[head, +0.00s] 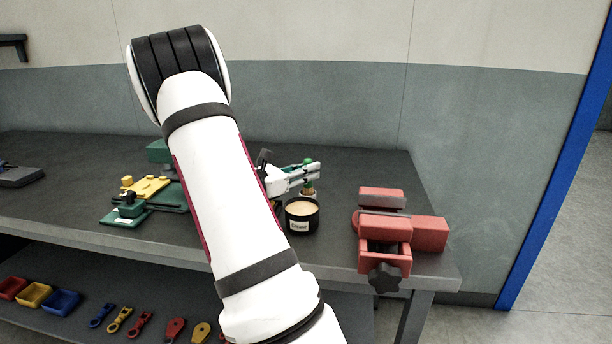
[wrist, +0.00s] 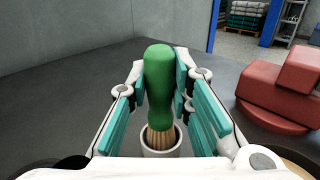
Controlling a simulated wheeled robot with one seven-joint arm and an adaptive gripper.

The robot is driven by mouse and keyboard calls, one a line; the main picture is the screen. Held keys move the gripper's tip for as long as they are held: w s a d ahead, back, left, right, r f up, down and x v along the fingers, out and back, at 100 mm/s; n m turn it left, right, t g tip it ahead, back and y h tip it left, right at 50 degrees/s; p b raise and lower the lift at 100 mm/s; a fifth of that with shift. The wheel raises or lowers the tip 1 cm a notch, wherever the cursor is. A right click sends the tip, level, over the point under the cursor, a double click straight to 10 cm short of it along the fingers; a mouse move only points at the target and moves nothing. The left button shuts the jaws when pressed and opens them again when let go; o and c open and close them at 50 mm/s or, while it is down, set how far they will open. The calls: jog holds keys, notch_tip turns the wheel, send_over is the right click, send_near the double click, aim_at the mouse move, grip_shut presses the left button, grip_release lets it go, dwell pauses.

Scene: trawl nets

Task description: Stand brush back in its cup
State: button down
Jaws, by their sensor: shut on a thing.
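The brush has a green handle (wrist: 159,85) and tan bristles (wrist: 160,136), which point down. It stands nearly upright between the teal-padded fingers of my gripper (wrist: 164,95), which is shut on the handle. The pale cup (wrist: 160,152) is directly below, and the bristles show at its mouth. The near rim hides the bristle tips, so I cannot tell how deep they are. In the head view, my gripper (head: 301,178) is over the bench with the green handle (head: 308,186) at its fingertips. The cup (head: 308,196) is mostly hidden there behind a dark tin.
A dark tin (head: 302,224) with cream contents stands just in front of the cup. A red vise (head: 427,234) sits at the bench's right end. Green and yellow tools (head: 147,187) lie left of my arm. The grey bench (head: 345,165) is clear behind the cup.

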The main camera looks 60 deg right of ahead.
jog(key=shift+f, duration=0.45)
jog(key=shift+f, duration=0.1)
jog(key=c, duration=1.4)
grip_release()
jog(key=shift+c, duration=0.2)
